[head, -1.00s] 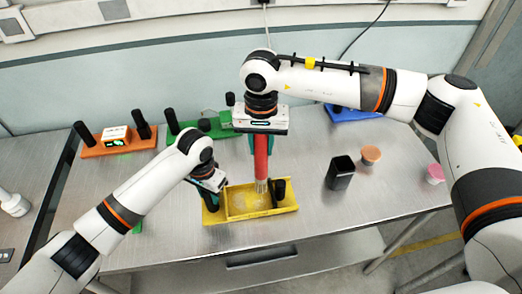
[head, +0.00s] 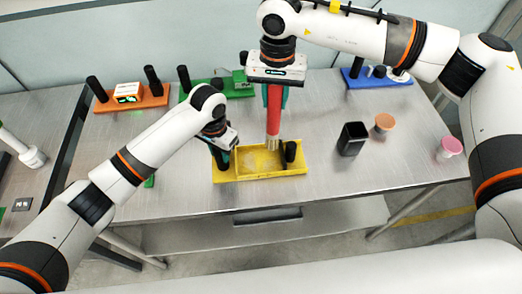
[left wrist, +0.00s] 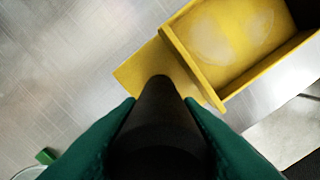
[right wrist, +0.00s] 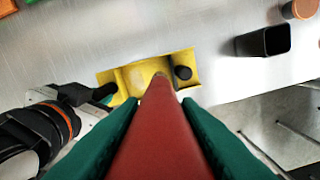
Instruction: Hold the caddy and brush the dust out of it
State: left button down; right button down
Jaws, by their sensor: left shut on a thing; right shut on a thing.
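The yellow caddy (head: 247,178) sits on the metal table, with a shallow open bin between two upright black posts. My left gripper (head: 222,148) is shut on its left post; the left wrist view shows the green fingers on both sides of the black post (left wrist: 160,125). Pale dust patches (left wrist: 225,38) lie on the bin floor. My right gripper (head: 274,88) is shut on the red brush handle (head: 274,110), which points downward. Its pale bristles (head: 272,143) are at the bin; contact with the floor is unclear. The right post (head: 290,150) stands free.
A black open cup (head: 352,138), an orange cup (head: 383,122) and a pink cup (head: 449,147) stand right of the caddy. Orange (head: 153,98), green (head: 190,92) and blue (head: 360,81) modules line the back. The caddy is near the table's front edge.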

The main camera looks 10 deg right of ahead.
aim_at(274, 118)
notch_tip(274, 118, down, 6)
jog(key=w, duration=0.1)
jog(key=shift+w+f, duration=0.2)
jog(key=shift+w, duration=0.15)
dwell(0.3)
jog(key=shift+d, duration=0.1)
dwell(0.5)
jog(key=shift+f, duration=0.75)
dwell(0.7)
jog(key=shift+a, duration=5.25)
jog(key=shift+s+d+r, duration=0.1)
jog(key=shift+d+r, duration=0.05)
jog(key=shift+d, duration=1.6)
jog(key=shift+s+d+r, duration=0.1)
jog(key=shift+d+r, duration=0.1)
jog(key=shift+d, duration=1.5)
jog(key=shift+d+r, duration=0.15)
jog(key=shift+d, duration=1.6)
jog(key=shift+s+f, duration=0.15)
jog(key=shift+s, duration=0.55)
